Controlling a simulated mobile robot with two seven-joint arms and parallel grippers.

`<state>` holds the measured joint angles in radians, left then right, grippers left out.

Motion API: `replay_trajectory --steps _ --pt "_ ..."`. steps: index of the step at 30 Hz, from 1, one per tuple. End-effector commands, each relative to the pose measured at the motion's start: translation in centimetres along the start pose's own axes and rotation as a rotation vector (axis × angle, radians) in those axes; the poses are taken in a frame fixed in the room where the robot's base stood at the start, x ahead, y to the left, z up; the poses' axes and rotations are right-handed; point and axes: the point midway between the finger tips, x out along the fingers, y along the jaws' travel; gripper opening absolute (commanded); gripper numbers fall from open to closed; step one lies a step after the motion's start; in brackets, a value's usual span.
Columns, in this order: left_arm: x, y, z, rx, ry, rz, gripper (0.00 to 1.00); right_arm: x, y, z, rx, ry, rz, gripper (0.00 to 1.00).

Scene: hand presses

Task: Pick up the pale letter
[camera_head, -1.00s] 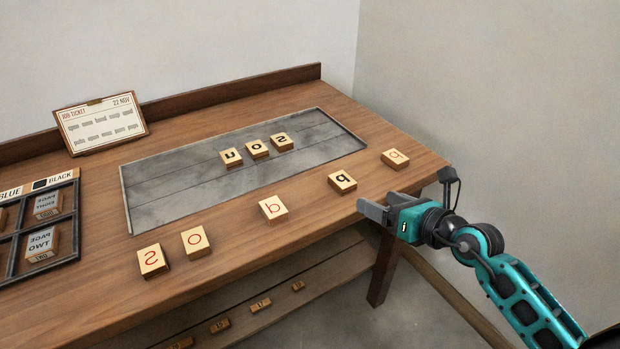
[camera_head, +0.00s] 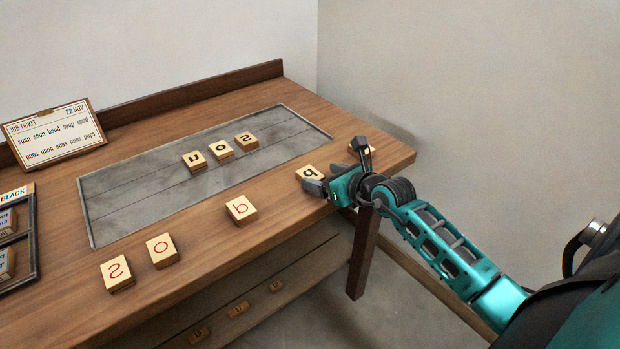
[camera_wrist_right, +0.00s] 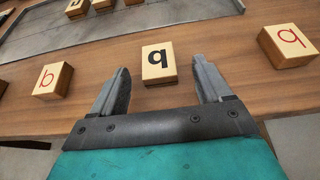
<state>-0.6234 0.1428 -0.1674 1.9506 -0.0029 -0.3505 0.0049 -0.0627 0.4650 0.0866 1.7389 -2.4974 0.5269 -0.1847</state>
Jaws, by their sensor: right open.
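Several pale wooden blocks with letters lie on the wooden bench; I cannot tell which one is meant by the pale letter. A block with a black letter (camera_head: 308,172) lies near the front edge. It also shows in the right wrist view (camera_wrist_right: 158,60), centred ahead of my right gripper (camera_wrist_right: 161,72). That gripper is open and empty, its fingers to either side of the block's near end with gaps; its height is unclear. In the head view the right gripper (camera_head: 321,184) is just in front of this block. My left gripper is out of view.
Red-letter blocks flank it in the wrist view: one left (camera_wrist_right: 50,80), one right (camera_wrist_right: 288,45). More lie along the front edge (camera_head: 241,209). Three blocks stand in the grey recess (camera_head: 130,199). A ticket card (camera_head: 55,132) leans at back left.

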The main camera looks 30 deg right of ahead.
Motion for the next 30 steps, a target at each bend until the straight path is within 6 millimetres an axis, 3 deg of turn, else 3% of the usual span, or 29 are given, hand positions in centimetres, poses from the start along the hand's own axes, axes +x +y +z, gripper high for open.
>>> replay_trajectory --steps 7,17,30 --pt "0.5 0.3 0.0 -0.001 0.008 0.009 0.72 3.5 0.3 -0.3 0.000 -0.002 0.000 0.78" --pt "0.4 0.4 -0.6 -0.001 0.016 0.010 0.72 4.1 0.3 -0.2 0.000 0.000 0.000 0.78" --pt "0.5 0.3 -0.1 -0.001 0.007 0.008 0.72 4.0 0.3 -0.3 0.000 0.000 0.000 0.36"
